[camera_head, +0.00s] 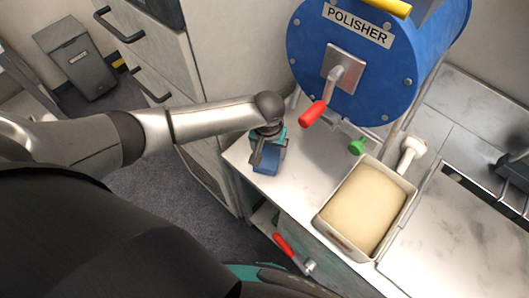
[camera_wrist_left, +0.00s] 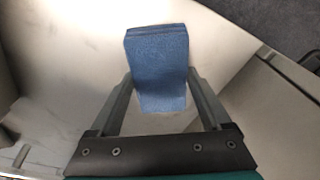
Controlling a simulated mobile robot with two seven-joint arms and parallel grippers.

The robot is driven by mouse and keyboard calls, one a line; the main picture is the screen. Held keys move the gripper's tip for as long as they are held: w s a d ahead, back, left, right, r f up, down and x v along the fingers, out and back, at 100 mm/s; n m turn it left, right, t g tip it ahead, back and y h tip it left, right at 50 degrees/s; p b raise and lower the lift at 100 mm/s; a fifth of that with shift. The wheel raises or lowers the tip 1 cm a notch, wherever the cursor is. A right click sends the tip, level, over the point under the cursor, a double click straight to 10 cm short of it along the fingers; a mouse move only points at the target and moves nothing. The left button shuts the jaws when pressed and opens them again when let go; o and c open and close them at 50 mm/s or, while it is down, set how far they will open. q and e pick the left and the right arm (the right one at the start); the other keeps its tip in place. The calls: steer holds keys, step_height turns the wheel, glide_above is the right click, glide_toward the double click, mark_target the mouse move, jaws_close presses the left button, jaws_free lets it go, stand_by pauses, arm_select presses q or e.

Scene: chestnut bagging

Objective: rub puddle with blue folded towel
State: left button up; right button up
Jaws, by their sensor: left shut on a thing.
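The blue folded towel (camera_head: 266,165) is at the left end of the counter in the head view, below my left gripper (camera_head: 268,145). In the left wrist view the towel (camera_wrist_left: 158,62) sits between the two fingers of the left gripper (camera_wrist_left: 160,92), which is shut on it. The towel is against or just above the pale counter top; I cannot tell which. No puddle can be made out clearly on the counter. My right gripper is not in view.
A green knob (camera_head: 357,146) and a metal bin of pale material (camera_head: 408,200) are to the right. A red-handled lever (camera_head: 283,244) hangs below the counter edge.

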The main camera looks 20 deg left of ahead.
arm_select(q)
steer(key=shift+w+d+r+b, duration=0.1)
steer(key=shift+w+d+b, duration=0.15)
steer(key=shift+w, duration=0.6)
steer(key=shift+w+d+f+b, duration=0.1)
steer(key=shift+w+d+b, duration=0.2)
steer(key=shift+w, duration=0.5)
steer(key=shift+w+d+r+b, duration=0.1)
steer(key=shift+w+d, duration=0.25)
steer(key=shift+w, duration=0.5)
step_height(320, 180, up, 6)
steer(key=p, duration=0.7)
steer(key=shift+p, duration=0.3)
step_height(320, 180, up, 3)
steer(key=p, duration=0.3)
steer(key=shift+p, duration=0.4)
steer(key=shift+s, duration=0.1)
